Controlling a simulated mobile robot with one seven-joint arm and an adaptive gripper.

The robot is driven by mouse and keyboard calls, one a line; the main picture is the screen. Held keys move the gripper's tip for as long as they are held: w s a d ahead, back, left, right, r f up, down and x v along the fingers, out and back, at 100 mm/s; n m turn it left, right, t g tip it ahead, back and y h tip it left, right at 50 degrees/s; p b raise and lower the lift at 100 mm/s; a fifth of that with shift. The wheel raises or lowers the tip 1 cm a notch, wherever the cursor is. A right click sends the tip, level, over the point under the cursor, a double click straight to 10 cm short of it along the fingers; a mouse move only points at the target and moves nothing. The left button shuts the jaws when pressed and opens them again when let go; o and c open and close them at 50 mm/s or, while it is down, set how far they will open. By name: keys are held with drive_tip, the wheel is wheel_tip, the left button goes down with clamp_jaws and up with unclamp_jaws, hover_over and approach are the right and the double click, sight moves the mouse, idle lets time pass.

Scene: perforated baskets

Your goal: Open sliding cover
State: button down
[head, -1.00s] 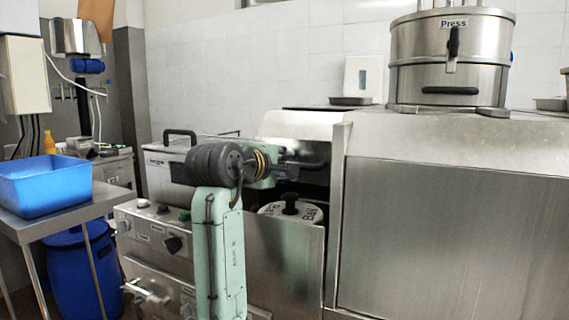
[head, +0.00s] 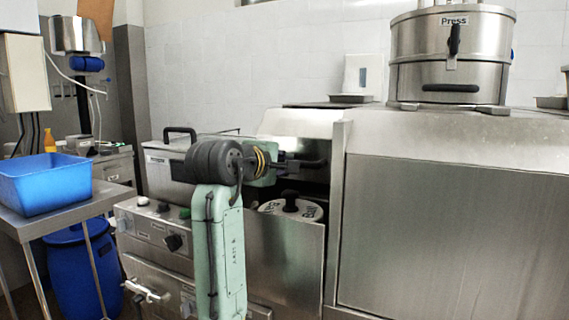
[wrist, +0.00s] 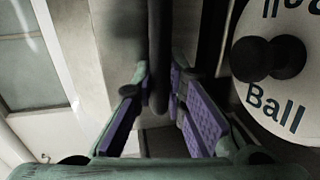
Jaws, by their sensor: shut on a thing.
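The sliding cover (head: 302,123) is a sloped steel panel on the machine. A black bar handle (head: 312,163) runs across its lower edge, above a dark opening. My gripper (wrist: 159,88) shows in the wrist view with its purple-padded fingers on either side of the black handle (wrist: 159,40). It is shut on that bar. In the head view my own wrist hides most of the fingers. A round white lid (head: 318,211) with a black knob sits in the opening below the handle. The wrist view shows this lid (wrist: 290,85), lettered "Ball", close right of the fingers.
A large steel panel (head: 450,235) stands right of the opening, with a round "Press" vessel (head: 480,60) on top. A lidded steel box (head: 165,168) and control knobs (head: 173,242) are at left. A blue tub (head: 45,185) stands on a side table.

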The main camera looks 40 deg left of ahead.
drive_tip(key=p+x, duration=0.1)
drive_tip(key=x, duration=0.1)
drive_tip(key=r+p+x, duration=0.1)
drive_tip(key=x, duration=0.1)
drive_tip(key=shift+w, duration=0.25)
drive_tip(key=c, duration=1.6)
unclamp_jaws()
drive_tip(key=shift+s+f, duration=0.1)
drive_tip(key=v, duration=1.2)
